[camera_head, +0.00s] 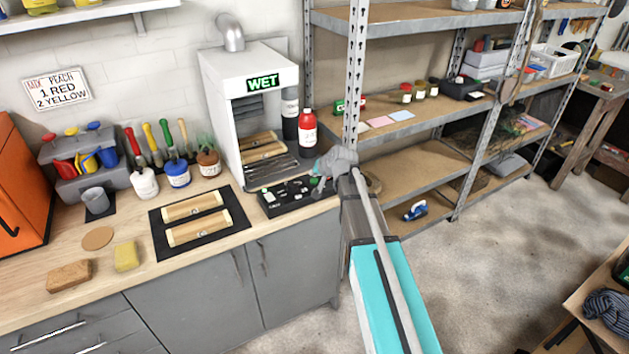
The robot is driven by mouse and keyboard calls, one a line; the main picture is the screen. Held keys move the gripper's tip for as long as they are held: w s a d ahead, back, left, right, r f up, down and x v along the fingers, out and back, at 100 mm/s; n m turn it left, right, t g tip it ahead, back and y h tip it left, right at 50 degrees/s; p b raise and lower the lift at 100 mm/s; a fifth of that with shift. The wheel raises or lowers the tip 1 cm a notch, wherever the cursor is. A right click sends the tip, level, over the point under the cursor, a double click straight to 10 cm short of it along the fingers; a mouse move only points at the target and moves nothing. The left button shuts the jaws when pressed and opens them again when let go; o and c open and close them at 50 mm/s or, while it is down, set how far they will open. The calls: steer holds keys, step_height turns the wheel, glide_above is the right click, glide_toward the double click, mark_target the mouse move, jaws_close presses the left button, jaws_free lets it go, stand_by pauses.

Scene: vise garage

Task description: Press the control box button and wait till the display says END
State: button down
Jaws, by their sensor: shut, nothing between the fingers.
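A white drying cabinet (222,78) stands on the workbench, and its display (263,83) reads WET in green. Two wooden pieces (262,146) lie on the racks inside its open front. A black control box (285,203) with small knobs or buttons lies on the bench in front of the cabinet, at the bench's right end. My gripper (318,188) is shut and empty, pointing down at the right end of the control box. I cannot tell whether it touches the box; the fingertips are small and partly hide that end.
Two wooden blocks (196,222) lie on a black mat left of the control box. A red bottle (307,130) and a dark bottle (290,116) stand beside the cabinet. A metal shelf post (354,75) rises behind my arm. Jars and brushes (178,168) stand further left.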

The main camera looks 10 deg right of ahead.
mark_target(315, 180)
steer(key=shift+f+b, duration=0.7)
steer(key=shift+f, duration=0.1)
stand_by(1.0)
stand_by(0.4)
steer(key=shift+r+p, duration=0.85)
steer(key=shift+r, duration=0.05)
step_height(315, 180, up, 5)
steer(key=p, duration=0.5)
stand_by(0.8)
steer(key=s+f+n+g+h, duration=0.2)
steer(key=s+g, duration=0.2)
steer(key=s, duration=1)
steer(key=s+f+n+g+h, duration=0.1)
steer(key=s+f+n+g, duration=0.1)
steer(key=s, duration=1.2)
steer(key=shift+s+f+g+h, duration=0.4)
steer(key=shift+f+g, duration=0.45)
steer(key=shift+g, duration=0.35)
